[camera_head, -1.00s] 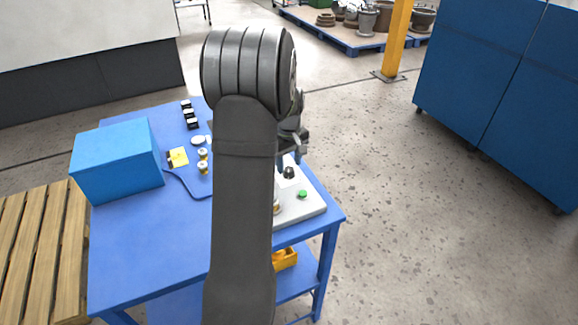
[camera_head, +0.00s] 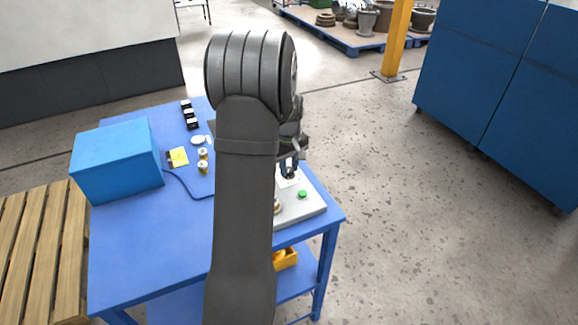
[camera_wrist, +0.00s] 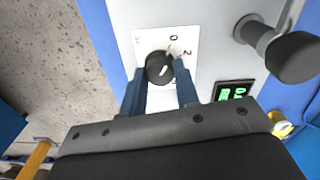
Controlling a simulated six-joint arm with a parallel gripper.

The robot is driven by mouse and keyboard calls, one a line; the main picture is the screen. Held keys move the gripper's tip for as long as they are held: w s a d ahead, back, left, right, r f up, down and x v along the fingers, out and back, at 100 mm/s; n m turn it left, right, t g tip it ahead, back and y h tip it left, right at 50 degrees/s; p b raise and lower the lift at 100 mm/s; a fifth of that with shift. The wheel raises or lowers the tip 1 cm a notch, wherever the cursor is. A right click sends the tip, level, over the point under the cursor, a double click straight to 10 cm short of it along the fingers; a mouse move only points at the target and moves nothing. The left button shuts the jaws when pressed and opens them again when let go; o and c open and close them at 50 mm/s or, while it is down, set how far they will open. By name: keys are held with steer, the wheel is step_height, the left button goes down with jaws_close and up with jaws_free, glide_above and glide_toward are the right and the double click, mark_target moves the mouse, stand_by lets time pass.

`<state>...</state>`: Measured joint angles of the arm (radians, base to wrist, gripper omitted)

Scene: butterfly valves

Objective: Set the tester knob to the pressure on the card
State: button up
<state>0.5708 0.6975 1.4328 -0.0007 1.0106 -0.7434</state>
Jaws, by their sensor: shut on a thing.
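The tester (camera_head: 307,207) is a light grey box at the right end of the blue table. Its black knob (camera_wrist: 160,68) has a white pointer mark and sits on a white dial plate (camera_wrist: 185,42) with printed figures, among them 0 and 2. My gripper (camera_wrist: 161,76) is shut on the knob, one finger at each side; in the head view the gripper (camera_head: 290,170) is over the tester. A green-lit display (camera_wrist: 234,91) is beside the knob, its digits too small to read surely.
Small brass fittings (camera_head: 203,167) and black blocks (camera_head: 190,115) lie nearby.

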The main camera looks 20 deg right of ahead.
mark_target(289, 169)
steer(key=m, duration=0.3)
steer(key=shift+m, duration=2.2)
steer(key=o, duration=1)
steer(key=shift+c, duration=0.2)
step_height(289, 169, up, 18)
steer(key=shift+f, duration=0.25)
